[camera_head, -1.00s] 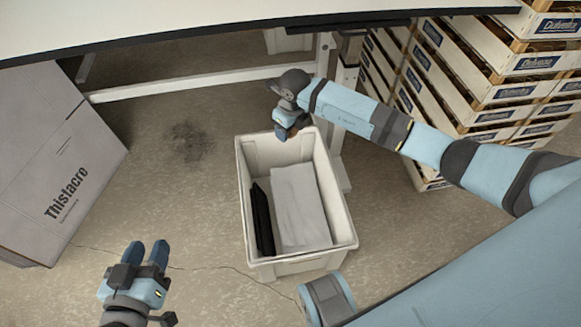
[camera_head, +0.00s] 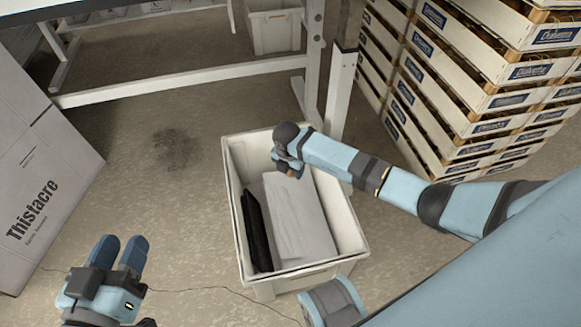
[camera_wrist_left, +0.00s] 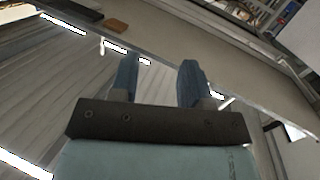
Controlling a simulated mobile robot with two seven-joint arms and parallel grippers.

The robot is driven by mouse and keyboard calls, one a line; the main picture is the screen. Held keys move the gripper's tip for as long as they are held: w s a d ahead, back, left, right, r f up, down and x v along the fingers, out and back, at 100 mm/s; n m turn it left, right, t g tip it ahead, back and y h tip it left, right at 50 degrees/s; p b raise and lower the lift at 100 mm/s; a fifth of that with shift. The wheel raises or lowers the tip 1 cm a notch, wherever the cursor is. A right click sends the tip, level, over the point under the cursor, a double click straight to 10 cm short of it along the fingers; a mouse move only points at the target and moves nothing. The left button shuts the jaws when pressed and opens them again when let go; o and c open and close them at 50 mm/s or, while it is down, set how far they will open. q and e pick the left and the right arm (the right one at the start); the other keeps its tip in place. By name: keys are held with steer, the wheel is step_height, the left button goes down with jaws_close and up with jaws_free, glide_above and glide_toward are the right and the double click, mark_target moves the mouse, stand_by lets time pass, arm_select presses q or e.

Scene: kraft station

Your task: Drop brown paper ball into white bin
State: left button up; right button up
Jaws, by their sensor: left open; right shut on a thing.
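The white bin (camera_head: 352,240) stands on the floor in the middle of the head view. A black flat item (camera_head: 257,231) and a light grey item (camera_head: 297,215) are inside it. My right gripper (camera_head: 289,169) is over the far part of the bin, pointing down. It is shut on a small brown thing, the brown paper ball (camera_head: 292,174), mostly hidden by the fingers. My left gripper (camera_head: 120,250) is open and empty at the lower left, apart from the bin. Its two blue fingers also show in the left wrist view (camera_wrist_left: 160,75).
A large grey box (camera_head: 45,170) marked Thistacre stands at the left. Stacked slatted crates (camera_head: 470,100) stand at the right. A table with white legs (camera_head: 190,78) is behind the bin, with another white bin (camera_head: 275,32) beyond. Floor left of the bin is clear.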

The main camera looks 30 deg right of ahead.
step_height(320, 180, down, 3)
steer(key=shift+r+b, duration=0.1)
steer(key=shift+b, duration=0.75)
arm_select(q)
steer(key=shift+w+a+r+m+t+h, duration=0.2)
steer(key=shift+w+a+m+t+h, duration=0.15)
steer(key=shift+w+m, duration=0.45)
steer(key=shift+s, duration=0.1)
arm_select(e)
steer(key=o, duration=1)
steer(key=shift+c, duration=0.2)
